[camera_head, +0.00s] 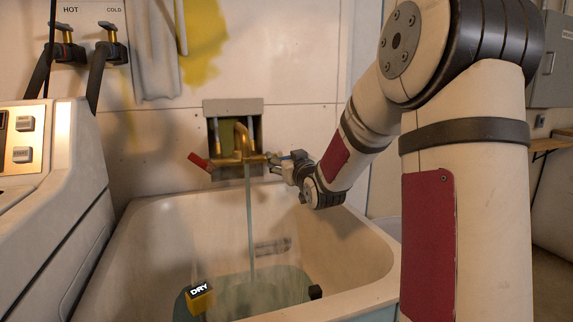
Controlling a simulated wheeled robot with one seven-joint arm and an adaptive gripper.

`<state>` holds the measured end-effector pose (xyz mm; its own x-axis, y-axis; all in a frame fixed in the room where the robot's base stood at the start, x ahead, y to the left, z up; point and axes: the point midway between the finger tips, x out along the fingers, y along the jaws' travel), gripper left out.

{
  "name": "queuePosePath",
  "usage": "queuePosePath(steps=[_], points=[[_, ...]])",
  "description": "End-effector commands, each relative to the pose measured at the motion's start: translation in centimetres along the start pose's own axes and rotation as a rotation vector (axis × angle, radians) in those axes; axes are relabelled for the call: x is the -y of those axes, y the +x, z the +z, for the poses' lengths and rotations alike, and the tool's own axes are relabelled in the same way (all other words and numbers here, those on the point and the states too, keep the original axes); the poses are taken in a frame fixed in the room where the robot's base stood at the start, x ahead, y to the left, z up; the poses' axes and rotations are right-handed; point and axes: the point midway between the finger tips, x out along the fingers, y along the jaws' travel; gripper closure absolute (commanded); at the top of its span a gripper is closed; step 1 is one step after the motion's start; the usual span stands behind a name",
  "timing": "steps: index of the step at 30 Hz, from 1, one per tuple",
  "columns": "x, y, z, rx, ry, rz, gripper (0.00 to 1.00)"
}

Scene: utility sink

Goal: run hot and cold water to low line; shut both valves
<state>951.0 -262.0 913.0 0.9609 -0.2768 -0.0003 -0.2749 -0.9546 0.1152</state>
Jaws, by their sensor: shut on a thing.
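A brass faucet (241,142) is set in a recess in the wall above the sink basin (160,225). A stream of water (250,215) falls from it into the basin. Water (265,290) covers the visible basin floor. A red valve handle (198,160) sticks out on the faucet's left side, angled up and left. My gripper (273,160) is at the faucet's right side, shut on the right valve handle, which the fingers mostly hide. A small oblong fitting (272,246) is on the basin's back wall, above the water; I cannot read any level line there.
A yellow and black block marked "DRY" (200,299) is in the basin at front left. A small dark object (315,291) is at the water's right edge. Wall taps labelled HOT (67,45) and COLD (110,45) with hoses stand above a washing machine (45,190) at left.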

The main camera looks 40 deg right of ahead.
Motion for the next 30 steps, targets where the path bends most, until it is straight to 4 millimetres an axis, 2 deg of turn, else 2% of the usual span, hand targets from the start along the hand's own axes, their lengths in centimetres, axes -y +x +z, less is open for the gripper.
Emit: queuePosePath(steps=[18, 30], points=[[0.7, 0.0, -0.8, -0.004, -0.421, 0.0, 0.65], [0.8, 0.0, -1.0, 0.0, -0.509, 0.0, 0.65]])
